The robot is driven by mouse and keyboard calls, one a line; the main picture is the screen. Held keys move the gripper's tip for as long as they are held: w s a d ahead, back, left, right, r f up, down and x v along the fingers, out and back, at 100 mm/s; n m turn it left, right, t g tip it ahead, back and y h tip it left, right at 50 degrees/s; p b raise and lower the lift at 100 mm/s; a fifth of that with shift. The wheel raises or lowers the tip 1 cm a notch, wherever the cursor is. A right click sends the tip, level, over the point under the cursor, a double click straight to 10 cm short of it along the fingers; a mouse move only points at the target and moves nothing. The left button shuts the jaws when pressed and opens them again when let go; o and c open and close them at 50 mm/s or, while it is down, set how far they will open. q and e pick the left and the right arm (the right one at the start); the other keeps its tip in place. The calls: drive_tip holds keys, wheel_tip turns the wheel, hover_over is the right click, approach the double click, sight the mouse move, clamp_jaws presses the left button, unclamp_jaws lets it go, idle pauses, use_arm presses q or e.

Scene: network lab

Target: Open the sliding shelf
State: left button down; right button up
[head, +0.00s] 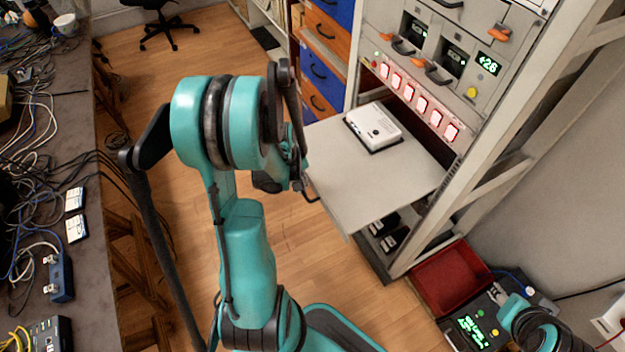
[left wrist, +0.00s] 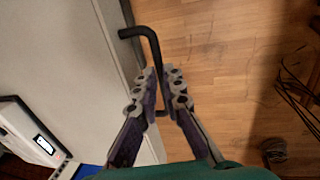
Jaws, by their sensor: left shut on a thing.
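The sliding shelf (head: 375,180) is a light grey flat panel that stands well out of the equipment rack, above the floor. Its black bent handle (head: 313,197) is on the front edge. In the left wrist view the handle (left wrist: 153,42) runs between my fingers and beside the shelf's edge (left wrist: 85,80). My left gripper (left wrist: 160,75) is shut on the handle. In the head view my left arm partly hides the left gripper (head: 298,184).
A white box-shaped device (head: 373,124) sits on the shelf. The rack (head: 470,190) has lit switches above. A red bin (head: 450,278) stands on the right. A cable-covered table (head: 75,130) runs along the left. Wooden floor lies open between the table and the shelf.

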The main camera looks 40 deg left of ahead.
use_arm(q)
drive_tip(key=shift+s+a, duration=0.25)
drive_tip(key=shift+s, duration=0.35)
drive_tip(key=c, duration=1.6)
unclamp_jaws()
drive_tip(key=r, duration=0.4)
drive_tip(key=s+r, duration=0.1)
drive_tip(key=r, duration=0.3)
drive_tip(key=s+a+r, duration=0.1)
drive_tip(key=r, duration=0.2)
drive_tip(key=shift+r, duration=0.4)
